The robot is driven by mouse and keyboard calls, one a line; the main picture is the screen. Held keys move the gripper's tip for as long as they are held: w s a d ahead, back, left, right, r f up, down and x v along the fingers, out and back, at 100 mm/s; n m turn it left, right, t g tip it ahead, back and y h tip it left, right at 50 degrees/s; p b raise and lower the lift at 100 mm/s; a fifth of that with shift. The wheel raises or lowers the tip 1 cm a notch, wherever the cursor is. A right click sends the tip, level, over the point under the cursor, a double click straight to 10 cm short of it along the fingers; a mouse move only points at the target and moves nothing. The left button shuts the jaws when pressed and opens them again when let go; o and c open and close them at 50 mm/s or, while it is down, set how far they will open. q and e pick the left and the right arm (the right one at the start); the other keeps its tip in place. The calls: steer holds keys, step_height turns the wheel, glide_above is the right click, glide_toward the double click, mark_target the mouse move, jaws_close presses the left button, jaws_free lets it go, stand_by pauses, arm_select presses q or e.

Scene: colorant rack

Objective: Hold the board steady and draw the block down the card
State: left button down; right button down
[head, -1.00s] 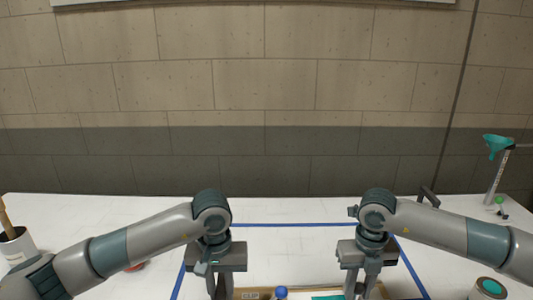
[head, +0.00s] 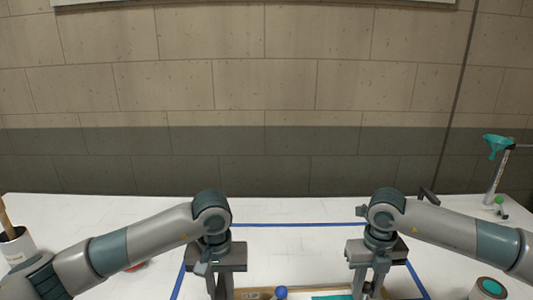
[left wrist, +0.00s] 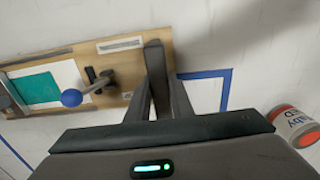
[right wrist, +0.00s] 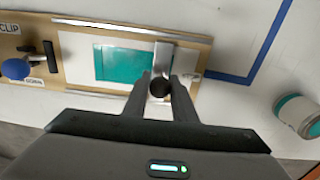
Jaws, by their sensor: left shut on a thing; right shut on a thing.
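The wooden board (left wrist: 130,60) lies flat on the white table, its near part cut off in the head view (head: 250,295). My left gripper (left wrist: 158,85) is shut on a grey upright piece at one end of the board. A clip lever (right wrist: 38,62) with a blue knob (right wrist: 16,69) stands toward that end. A white card (right wrist: 77,60) lies on the board, with a teal patch (right wrist: 120,62) on it. My right gripper (right wrist: 160,88) is shut on the metal block (right wrist: 163,55), which stands across the card at the teal's right end. The block's underside is hidden.
Blue tape (head: 300,225) marks the table around the board. A red-and-white can (left wrist: 292,122) is beyond the left end, and a teal-topped can (right wrist: 297,115) is off the right end. A funnel stand (head: 493,180) is at back right.

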steer(key=shift+d, duration=0.65)
stand_by(0.3)
steer(key=c, duration=1.4)
jaws_free()
step_height(320, 180, up, 12)
arm_select(q)
steer(key=c, duration=1.5)
jaws_free()
